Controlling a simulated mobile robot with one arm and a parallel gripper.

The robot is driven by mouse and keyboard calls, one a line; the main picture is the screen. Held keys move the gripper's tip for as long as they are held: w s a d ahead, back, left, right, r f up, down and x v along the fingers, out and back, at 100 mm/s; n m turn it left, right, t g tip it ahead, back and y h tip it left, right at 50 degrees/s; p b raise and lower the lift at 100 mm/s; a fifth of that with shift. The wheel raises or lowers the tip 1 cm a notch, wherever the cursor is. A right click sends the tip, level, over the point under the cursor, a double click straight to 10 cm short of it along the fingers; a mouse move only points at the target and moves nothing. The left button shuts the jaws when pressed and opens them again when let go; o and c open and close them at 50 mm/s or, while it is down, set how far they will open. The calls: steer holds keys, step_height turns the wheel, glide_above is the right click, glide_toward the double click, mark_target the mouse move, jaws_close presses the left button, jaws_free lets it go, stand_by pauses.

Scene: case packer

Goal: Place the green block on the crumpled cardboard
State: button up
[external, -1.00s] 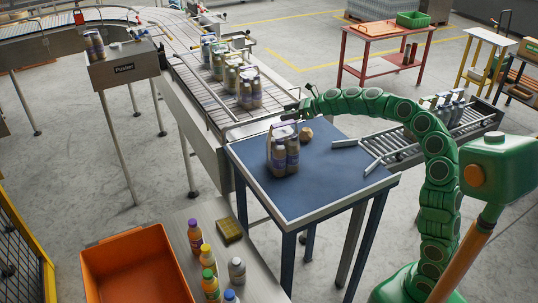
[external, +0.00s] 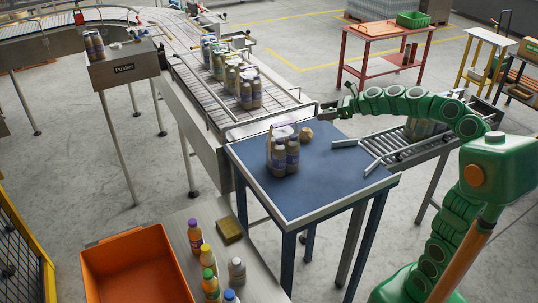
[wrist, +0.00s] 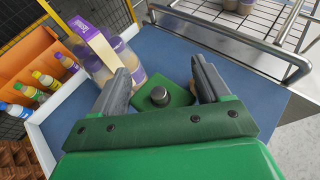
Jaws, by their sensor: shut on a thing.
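The crumpled cardboard (external: 305,134) is a small brown lump on the blue table, near its back edge and beside a pack of bottles. My gripper (external: 326,110) is above and behind it, over the table's back right side. In the wrist view my gripper (wrist: 163,80) has its two grey fingers apart, with the green block (wrist: 177,97) between them. The block has a round grey knob on its face. My gripper is shut on it. In the external view the block is too small to make out. The cardboard is mostly hidden in the wrist view.
The bottle pack (external: 283,152) stands left of the cardboard and also shows in the wrist view (wrist: 100,52). A metal rail edges the conveyor (external: 200,85) behind the table. The blue table (external: 320,185) is clear in front. An orange bin (external: 135,270) is at front left.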

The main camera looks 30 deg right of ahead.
steer(key=w+f, duration=0.3)
steer(key=w, duration=0.1)
steer(key=w+a+f, duration=0.1)
steer(key=w+f, duration=0.2)
steer(key=w, duration=0.1)
steer(key=w+f, duration=0.3)
steer(key=w, duration=0.1)
steer(key=shift+w+a, duration=0.2)
steer(key=shift+w, duration=0.2)
steer(key=shift+w+f, duration=0.2)
steer(key=shift+f, duration=0.1)
steer(key=shift+w+f, duration=0.1)
steer(key=shift+f, duration=1.45)
steer(key=shift+f, duration=0.15)
steer(key=o, duration=1.1)
steer(key=v, duration=1.2)
